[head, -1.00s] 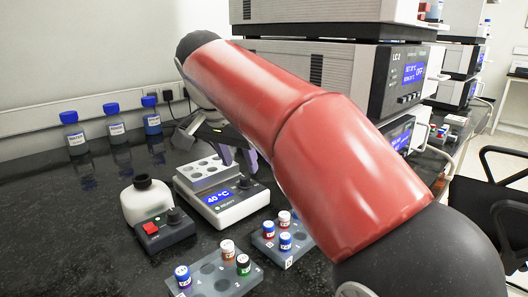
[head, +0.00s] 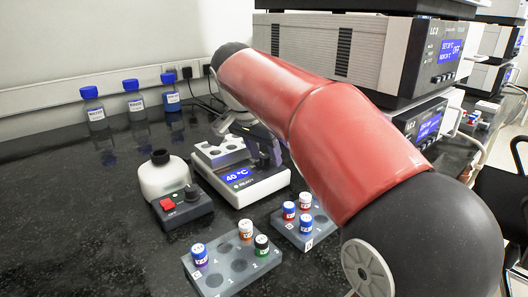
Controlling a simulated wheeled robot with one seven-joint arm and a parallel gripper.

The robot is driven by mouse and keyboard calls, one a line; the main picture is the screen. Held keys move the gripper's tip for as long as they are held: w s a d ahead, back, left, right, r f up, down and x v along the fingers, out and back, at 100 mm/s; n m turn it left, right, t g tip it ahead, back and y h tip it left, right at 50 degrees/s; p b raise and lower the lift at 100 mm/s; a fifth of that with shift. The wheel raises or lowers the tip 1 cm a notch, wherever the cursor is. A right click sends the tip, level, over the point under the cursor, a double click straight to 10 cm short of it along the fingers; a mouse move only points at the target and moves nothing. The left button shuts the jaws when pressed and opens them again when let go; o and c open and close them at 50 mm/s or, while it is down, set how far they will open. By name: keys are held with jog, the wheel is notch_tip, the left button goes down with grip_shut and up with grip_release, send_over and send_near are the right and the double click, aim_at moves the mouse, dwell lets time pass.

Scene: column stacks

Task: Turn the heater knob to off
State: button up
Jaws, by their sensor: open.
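The heater (head: 247,186) is a white block unit on the dark bench, left of my arm in the head view. Its blue display reads 40 °C, and a metal block with round wells sits on top. My gripper (head: 266,158) is over the right part of the heater, fingers pointing down, open, with nothing seen between them. The fingers are at or just above the area right of the display. The heater's knob is hidden or too dark to make out behind them, so its setting and any contact cannot be told.
A small dark box (head: 184,211) with a red switch and black knob stands left of the heater, by a white bottle (head: 162,176). Two vial racks (head: 228,281) (head: 292,233) are in front. Blue-capped bottles (head: 133,102) stand behind. Stacked LC units (head: 360,55) rise at right.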

grip_shut()
